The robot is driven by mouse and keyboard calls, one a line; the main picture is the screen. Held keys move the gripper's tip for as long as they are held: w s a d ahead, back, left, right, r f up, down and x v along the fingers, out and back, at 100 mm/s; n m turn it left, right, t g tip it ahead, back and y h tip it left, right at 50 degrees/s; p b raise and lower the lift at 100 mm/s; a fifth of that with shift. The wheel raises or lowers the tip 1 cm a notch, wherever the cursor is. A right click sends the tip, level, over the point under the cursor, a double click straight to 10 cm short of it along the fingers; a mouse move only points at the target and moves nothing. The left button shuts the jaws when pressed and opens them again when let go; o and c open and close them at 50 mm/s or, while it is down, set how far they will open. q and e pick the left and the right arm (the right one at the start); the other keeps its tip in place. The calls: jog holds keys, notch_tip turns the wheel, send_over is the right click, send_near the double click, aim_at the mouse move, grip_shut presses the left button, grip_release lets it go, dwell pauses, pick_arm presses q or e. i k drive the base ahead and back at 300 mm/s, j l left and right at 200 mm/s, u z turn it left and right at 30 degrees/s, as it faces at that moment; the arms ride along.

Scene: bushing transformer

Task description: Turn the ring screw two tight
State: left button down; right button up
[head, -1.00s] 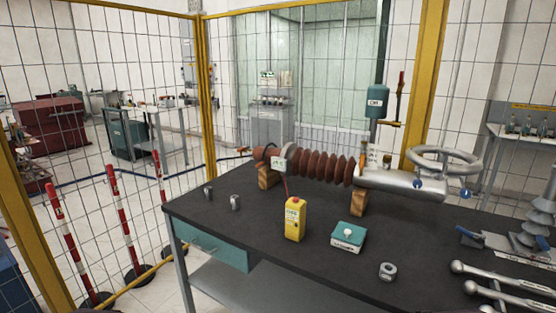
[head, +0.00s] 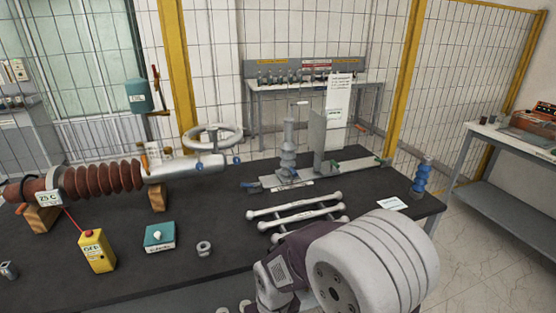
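The transformer bushing lies across two wooden blocks on the dark table, with brown ribbed sheds (head: 105,178) and a silver metal cylinder (head: 188,168) at its right end. A grey ring (head: 212,137) stands above the cylinder. I cannot read which one is number two. My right arm's thick pale link (head: 375,265) fills the lower right. Neither of my grippers shows in the head view.
A yellow box (head: 96,251), a teal-topped box (head: 159,237) and a metal nut (head: 204,248) stand in front of the bushing.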

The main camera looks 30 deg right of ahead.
aim_at(236, 160)
jog(key=z, duration=0.7)
